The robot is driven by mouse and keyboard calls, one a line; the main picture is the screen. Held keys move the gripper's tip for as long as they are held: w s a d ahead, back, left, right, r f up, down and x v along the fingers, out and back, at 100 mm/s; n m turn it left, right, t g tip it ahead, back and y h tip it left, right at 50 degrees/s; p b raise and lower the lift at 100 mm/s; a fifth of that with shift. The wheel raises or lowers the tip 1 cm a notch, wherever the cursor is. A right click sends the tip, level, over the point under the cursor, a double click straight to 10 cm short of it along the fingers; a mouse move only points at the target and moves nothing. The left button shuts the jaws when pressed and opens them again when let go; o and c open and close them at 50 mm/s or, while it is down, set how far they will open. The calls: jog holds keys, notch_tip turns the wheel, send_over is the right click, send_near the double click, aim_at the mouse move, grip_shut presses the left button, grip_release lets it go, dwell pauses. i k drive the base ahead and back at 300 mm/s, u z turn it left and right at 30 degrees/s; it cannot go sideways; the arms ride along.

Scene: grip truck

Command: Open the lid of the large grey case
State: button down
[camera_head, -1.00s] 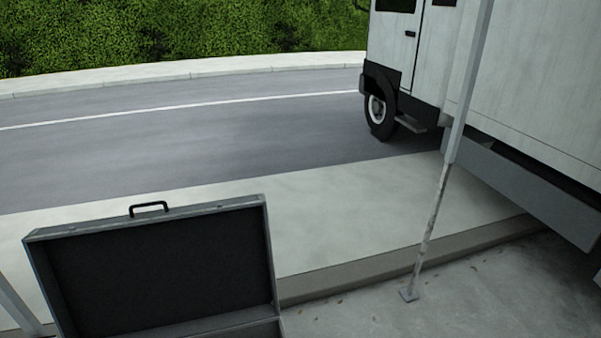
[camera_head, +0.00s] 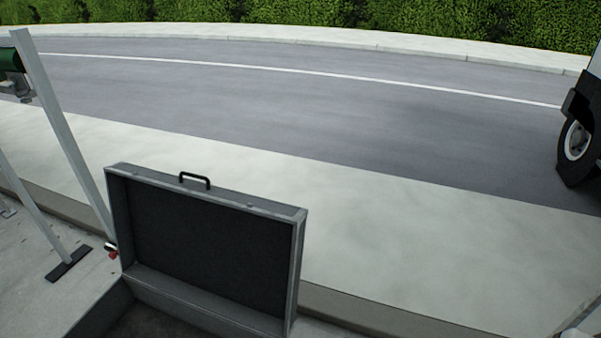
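The large grey case (camera_head: 180,292) stands at the bottom of the head view, partly cut off by the lower edge. Its lid (camera_head: 204,250) is raised, standing roughly upright, with its dark lining facing me. A black handle (camera_head: 195,181) sits on the lid's top edge. Part of the dark inside of the case shows below the lid. My gripper is not in view, and nothing is seen touching the lid.
Grey metal posts (camera_head: 62,135) stand left of the case, one on a dark foot plate (camera_head: 68,263). A small red object (camera_head: 112,252) is beside the case. A pale pavement, the road and a hedge lie behind. A truck wheel (camera_head: 577,146) shows at the right edge.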

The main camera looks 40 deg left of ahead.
aim_at(235, 257)
jog(key=u, duration=0.7)
jog(key=i, duration=1.2)
jog(key=u, duration=0.8)
jog(key=k, duration=0.75)
jog(key=u, duration=0.15)
jog(key=i, duration=0.85)
jog(key=z, duration=0.1)
